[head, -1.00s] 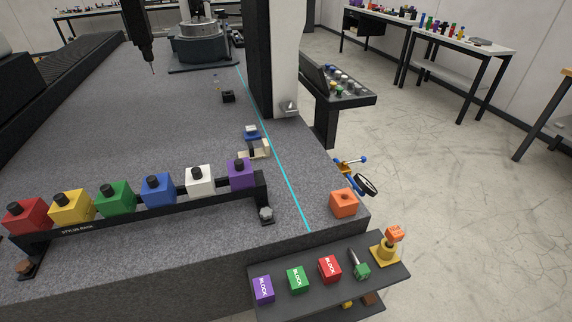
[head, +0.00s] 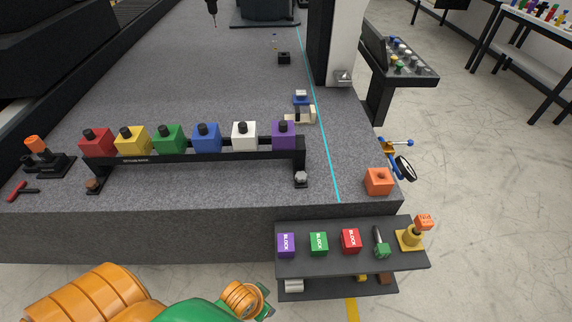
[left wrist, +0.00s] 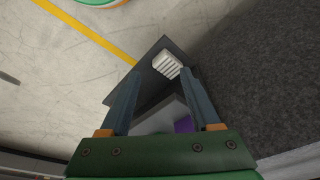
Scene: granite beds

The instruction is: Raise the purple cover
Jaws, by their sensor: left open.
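A purple cube-shaped cover (head: 284,135) with a black knob on top sits at the right end of the black stylus rack (head: 200,152), on the grey granite bed. A separate purple block (head: 286,245) lies on the small shelf below the bed's front edge. My left arm shows at the bottom of the head view, below the shelf's left end, with its fingers hard to make out. In the left wrist view my left gripper (left wrist: 158,75) is open, its fingers spread above a dark shelf. A purple patch (left wrist: 183,124) shows near the right finger's base. My right gripper is not in view.
Red, yellow, green, blue and white covers line the rack left of the purple one. The shelf (head: 345,262) also holds green and red blocks and a yellow stand (head: 411,237). An orange block (head: 379,181) sits at the bed's corner. Bare granite lies behind the rack.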

